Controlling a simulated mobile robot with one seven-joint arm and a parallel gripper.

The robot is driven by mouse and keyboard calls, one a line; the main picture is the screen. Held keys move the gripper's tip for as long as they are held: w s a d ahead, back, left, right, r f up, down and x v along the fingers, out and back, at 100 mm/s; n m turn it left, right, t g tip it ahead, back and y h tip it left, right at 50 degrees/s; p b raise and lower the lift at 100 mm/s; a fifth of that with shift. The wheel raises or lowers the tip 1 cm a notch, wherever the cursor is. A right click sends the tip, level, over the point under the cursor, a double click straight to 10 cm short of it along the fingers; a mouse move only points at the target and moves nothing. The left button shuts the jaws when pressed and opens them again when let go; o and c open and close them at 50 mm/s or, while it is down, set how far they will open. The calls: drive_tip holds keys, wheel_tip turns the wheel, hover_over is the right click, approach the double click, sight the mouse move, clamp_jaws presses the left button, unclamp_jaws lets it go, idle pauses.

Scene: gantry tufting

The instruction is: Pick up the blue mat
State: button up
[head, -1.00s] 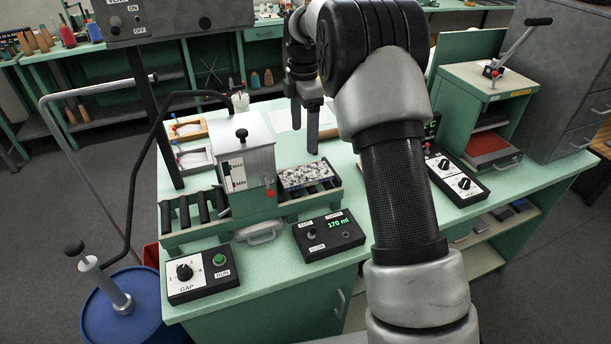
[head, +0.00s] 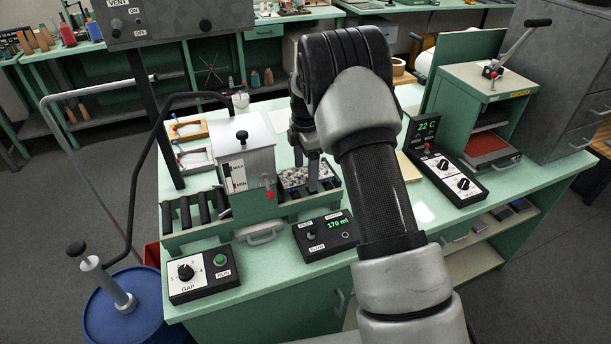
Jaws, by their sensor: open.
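A mat (head: 291,178) with a speckled grey-white top lies on the rollers at the right, outlet side of the grey-hooded roller machine (head: 246,165). Little blue shows on it. My gripper (head: 307,172) points down at the mat with its fingers open. One finger overlaps the mat in the picture and the other is mostly hidden behind it. Whether the fingers touch the mat or straddle its edge I cannot tell. My arm and gripper hide part of the bench behind.
A gap control box (head: 204,274) and a 170 ml box (head: 327,235) stand along the bench's front. A 22 C control box (head: 447,168) and a green lever press (head: 487,115) stand at the right. A blue drum (head: 110,322) is at lower left.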

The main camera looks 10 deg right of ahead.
drive_tip(key=c, duration=1.3)
